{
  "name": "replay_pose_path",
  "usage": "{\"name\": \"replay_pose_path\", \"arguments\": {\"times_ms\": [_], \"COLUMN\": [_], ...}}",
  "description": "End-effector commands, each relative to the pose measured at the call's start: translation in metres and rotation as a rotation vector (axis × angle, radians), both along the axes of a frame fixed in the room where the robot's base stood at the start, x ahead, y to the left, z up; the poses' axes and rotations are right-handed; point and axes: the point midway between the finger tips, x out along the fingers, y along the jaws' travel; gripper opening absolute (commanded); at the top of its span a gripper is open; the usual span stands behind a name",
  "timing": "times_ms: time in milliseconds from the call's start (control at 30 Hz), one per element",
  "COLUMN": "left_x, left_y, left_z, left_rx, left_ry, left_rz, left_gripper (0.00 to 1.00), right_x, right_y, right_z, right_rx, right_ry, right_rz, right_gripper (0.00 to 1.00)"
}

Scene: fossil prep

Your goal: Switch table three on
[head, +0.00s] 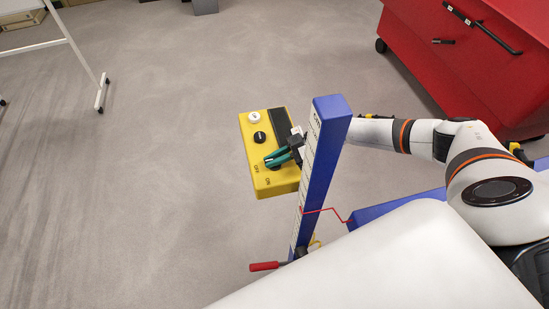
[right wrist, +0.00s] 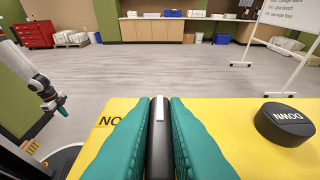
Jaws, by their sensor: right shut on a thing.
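A yellow control box (head: 262,181) hangs beside the blue column in the head view. It has a white button (head: 254,117), a black button (head: 260,137) and the labels OFF and ON near its lower left edge. My right gripper (head: 279,158), with teal fingers, is at the box's lower part, shut on a dark switch knob. In the right wrist view the knob (right wrist: 159,130) stands between the fingers; the ON label (right wrist: 112,121) is left of it and the black DOWN button (right wrist: 285,123) right. My left gripper (right wrist: 59,108) shows small at left; its jaw opening is unclear.
The blue column (head: 324,150) with a white scale stands close right of the box, in front of part of my right arm. A red-handled lever (head: 265,266) is at its foot. A red cabinet (head: 480,50) stands at upper right.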

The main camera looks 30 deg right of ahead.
Motion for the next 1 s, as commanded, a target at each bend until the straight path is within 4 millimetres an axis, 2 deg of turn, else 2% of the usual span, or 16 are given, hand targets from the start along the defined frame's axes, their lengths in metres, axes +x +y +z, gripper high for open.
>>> {"name": "replay_pose_path", "arguments": {"times_ms": [167, 367, 1000], "left_x": [0.0, 0.0, 0.001], "left_y": [0.0, 0.0, 0.001], "left_z": [-0.012, -0.036, -0.141], "left_rx": [0.0, 0.001, 0.001], "left_ry": [0.0, 0.0, -0.001], "left_rz": [0.0, 0.001, 0.002], "left_gripper": [0.0, 0.0, 0.0], "right_x": [0.001, 0.003, 0.002], "right_y": [0.0, 0.001, 0.001], "right_z": [-0.003, -0.005, -0.007], "right_rx": [0.001, 0.001, 0.0], "right_ry": [-0.002, -0.004, -0.005], "right_rz": [0.057, 0.19, 0.774], "right_gripper": [0.0, 0.0, 0.0]}}
